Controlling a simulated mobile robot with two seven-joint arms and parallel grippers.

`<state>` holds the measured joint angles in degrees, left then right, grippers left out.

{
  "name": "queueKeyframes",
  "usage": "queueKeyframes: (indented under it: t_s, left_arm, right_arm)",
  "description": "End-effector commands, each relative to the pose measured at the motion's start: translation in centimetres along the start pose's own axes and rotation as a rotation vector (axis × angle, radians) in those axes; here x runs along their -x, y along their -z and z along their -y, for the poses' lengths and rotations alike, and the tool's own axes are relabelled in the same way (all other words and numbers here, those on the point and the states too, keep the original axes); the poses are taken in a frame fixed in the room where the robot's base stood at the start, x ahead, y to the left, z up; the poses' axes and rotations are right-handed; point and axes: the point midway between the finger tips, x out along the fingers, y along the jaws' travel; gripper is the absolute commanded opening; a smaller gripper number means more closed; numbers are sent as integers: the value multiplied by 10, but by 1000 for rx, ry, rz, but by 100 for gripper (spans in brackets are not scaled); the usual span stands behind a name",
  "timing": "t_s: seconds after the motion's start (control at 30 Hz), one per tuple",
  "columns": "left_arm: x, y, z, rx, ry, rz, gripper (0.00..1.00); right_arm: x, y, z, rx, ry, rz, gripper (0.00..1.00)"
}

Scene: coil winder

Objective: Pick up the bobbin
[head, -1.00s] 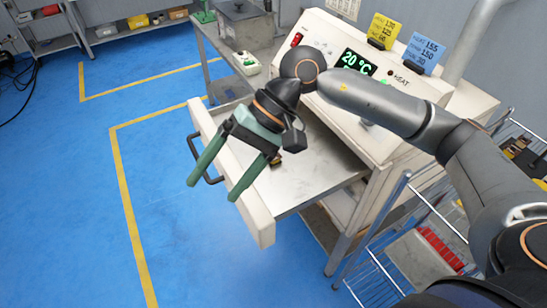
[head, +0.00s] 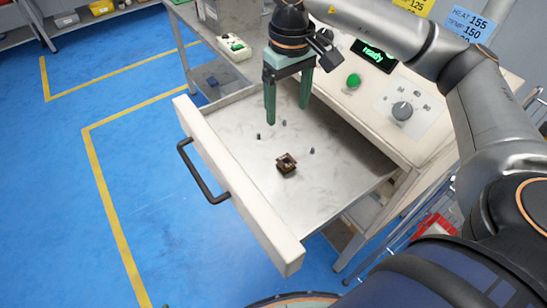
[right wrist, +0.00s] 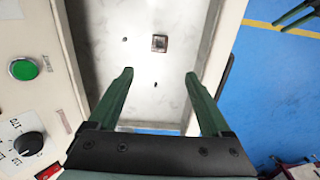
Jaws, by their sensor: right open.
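The bobbin (head: 287,163) looks like a small brown square piece with a dark, hollow middle. It lies in the open metal drawer (head: 235,125), and it also shows in the right wrist view (right wrist: 159,43). My right gripper (head: 288,112) points down over the back part of the drawer, open and empty. In the right wrist view its fingers (right wrist: 158,74) are spread, with the bobbin beyond the tips. Two green fingers at the top right of that view look like my left gripper (right wrist: 296,16); whether they are open is unclear.
Small dark pegs (head: 312,150) stand or lie in the drawer near the bobbin. The drawer front has a black handle (head: 203,172). Behind is the machine panel with a green button (head: 354,80), a knob (head: 402,110) and a display (head: 373,55) reading "ready". The floor at left is clear.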

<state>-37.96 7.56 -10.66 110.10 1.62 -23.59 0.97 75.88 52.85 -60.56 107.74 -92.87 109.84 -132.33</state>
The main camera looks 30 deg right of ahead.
Motion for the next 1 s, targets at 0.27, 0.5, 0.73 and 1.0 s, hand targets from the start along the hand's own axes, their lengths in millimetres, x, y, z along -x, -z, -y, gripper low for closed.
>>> queueKeyframes:
  t_s: [0.27, 0.5, 0.73, 1.0]
  left_arm:
    - [-29, -40, -7, 2, -19, 18, 50]
    - [-27, -34, -9, 1, -23, 7, 50]
    - [-26, -32, -8, 1, -20, 3, 50]
    - [-26, -31, -3, 0, -12, 4, 50]
  right_arm:
    - [-46, 0, 0, -1, 1, -1, 82]
    - [-71, -1, 0, -2, 1, 4, 82]
    - [-109, 0, 0, -1, 1, 3, 82]
    - [-132, 1, -1, -2, 1, 3, 82]
